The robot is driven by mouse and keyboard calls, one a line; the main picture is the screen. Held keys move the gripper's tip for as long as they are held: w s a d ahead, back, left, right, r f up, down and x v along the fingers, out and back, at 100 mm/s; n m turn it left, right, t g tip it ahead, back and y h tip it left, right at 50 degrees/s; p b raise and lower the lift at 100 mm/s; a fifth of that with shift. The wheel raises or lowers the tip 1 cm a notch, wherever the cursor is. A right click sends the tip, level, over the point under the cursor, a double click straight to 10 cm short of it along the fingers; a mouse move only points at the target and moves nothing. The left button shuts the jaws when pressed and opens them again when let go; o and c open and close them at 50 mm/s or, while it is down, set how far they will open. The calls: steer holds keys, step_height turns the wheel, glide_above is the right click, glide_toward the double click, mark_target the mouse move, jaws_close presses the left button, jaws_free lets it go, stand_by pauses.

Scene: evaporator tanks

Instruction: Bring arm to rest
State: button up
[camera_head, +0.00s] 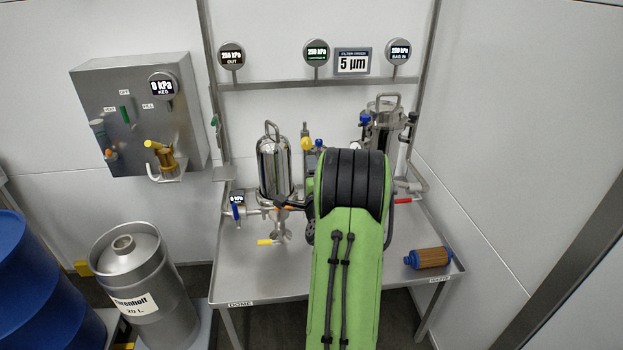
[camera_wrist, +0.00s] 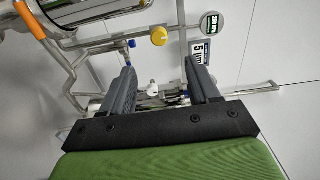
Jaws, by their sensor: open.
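My green arm rises over the middle of the steel table (camera_head: 250,276) in the head view, its black joint in front of the filter piping. My gripper is mostly hidden there behind the arm. In the wrist view my gripper (camera_wrist: 162,82) shows two dark grey fingers spread apart, with nothing held between them. Beyond the fingers are steel piping, a yellow knob (camera_wrist: 159,36) and a blue handle (camera_wrist: 131,43). I cannot tell the exact gap between the fingers and the piping.
A steel filter housing (camera_head: 273,170) stands left of my arm, another housing (camera_head: 386,125) behind it. A brown-and-blue cartridge (camera_head: 428,258) lies at the table's right. A keg (camera_head: 143,285), blue drum (camera_head: 35,290) and wall box (camera_head: 130,115) are left. The table's front left is clear.

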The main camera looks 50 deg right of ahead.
steer(key=shift+f, duration=0.15)
steer(key=shift+a, duration=0.1)
stand_by(0.4)
steer(key=w+a+r+n+t+y, duration=0.1)
steer(key=w+a+r+n+y, duration=0.1)
steer(key=w+a+n+y, duration=0.3)
steer(key=w+a+r+n+t+y, duration=0.1)
steer(key=w+a+r+n, duration=0.15)
steer(key=a, duration=0.55)
steer(key=s+a+n+g+y, duration=0.2)
steer(key=a+n+y, duration=0.3)
steer(key=a+n, duration=0.7)
steer(key=s+a+f+n+g+y, duration=0.1)
steer(key=s+a+n+g, duration=0.25)
steer(key=s+a, duration=0.6)
steer(key=s+a+n+g+y, duration=0.1)
steer(key=s+a+n+g, duration=0.25)
steer(key=s+a, duration=0.65)
steer(key=s+d+r+p, duration=0.1)
steer(key=r+p, duration=0.6)
steer(key=s+d+r+p, duration=0.2)
steer(key=r+p, duration=0.5)
steer(key=shift+s+d+r+p, duration=0.15)
steer(key=shift+s+p, duration=0.15)
steer(key=shift+p, duration=0.1)
